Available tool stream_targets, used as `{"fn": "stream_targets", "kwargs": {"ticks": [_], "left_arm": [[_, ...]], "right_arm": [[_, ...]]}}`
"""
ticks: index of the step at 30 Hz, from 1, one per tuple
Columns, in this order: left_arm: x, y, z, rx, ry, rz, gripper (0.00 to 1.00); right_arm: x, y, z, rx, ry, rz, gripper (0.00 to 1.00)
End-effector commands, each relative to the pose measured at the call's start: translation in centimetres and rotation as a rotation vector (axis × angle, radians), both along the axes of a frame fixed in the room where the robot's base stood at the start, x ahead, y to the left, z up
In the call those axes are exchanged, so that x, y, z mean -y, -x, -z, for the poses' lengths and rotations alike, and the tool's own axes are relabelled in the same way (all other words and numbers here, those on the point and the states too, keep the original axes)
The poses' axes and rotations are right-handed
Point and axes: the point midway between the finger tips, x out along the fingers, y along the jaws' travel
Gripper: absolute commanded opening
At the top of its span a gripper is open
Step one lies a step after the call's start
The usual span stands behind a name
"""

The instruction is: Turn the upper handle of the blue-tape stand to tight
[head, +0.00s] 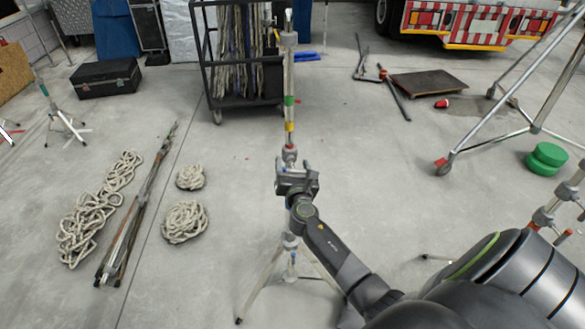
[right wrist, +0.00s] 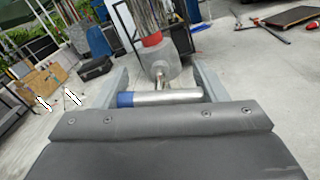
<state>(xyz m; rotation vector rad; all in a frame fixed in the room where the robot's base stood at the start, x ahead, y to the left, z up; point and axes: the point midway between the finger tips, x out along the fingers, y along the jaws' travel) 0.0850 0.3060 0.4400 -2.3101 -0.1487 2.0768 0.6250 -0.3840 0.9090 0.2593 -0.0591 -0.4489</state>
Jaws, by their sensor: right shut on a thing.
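The stand (head: 289,80) rises upright in the middle of the head view on splayed tripod legs. Green, yellow and red bands show on its pole. Its upper handle (right wrist: 168,97) is a silver crossbar with a blue end, lying nearly level in the right wrist view. It joins the grey collar (right wrist: 159,66) below a red band. My right gripper (head: 296,172) is at the collar and shut on the handle, which lies between its fingers (right wrist: 160,85). In the head view the gripper hides most of the handle. My left gripper is not in view.
A black rolling cart (head: 210,65) stands close behind the stand. Coiled ropes (head: 185,221) and a folded stand (head: 137,205) lie on the left. Other stand parts (head: 543,216) are near my arm at right. A wheeled frame (head: 485,140) is farther back right.

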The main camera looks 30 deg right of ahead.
Motion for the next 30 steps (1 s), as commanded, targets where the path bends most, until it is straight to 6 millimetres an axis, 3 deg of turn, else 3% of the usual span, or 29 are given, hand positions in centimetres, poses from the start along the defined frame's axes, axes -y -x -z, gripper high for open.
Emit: {"fn": "stream_targets", "kwargs": {"ticks": [30], "left_arm": [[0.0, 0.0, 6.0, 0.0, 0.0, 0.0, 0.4]], "right_arm": [[0.3, 0.1, 0.5, 0.41, -0.843, 0.0, 0.43]]}}
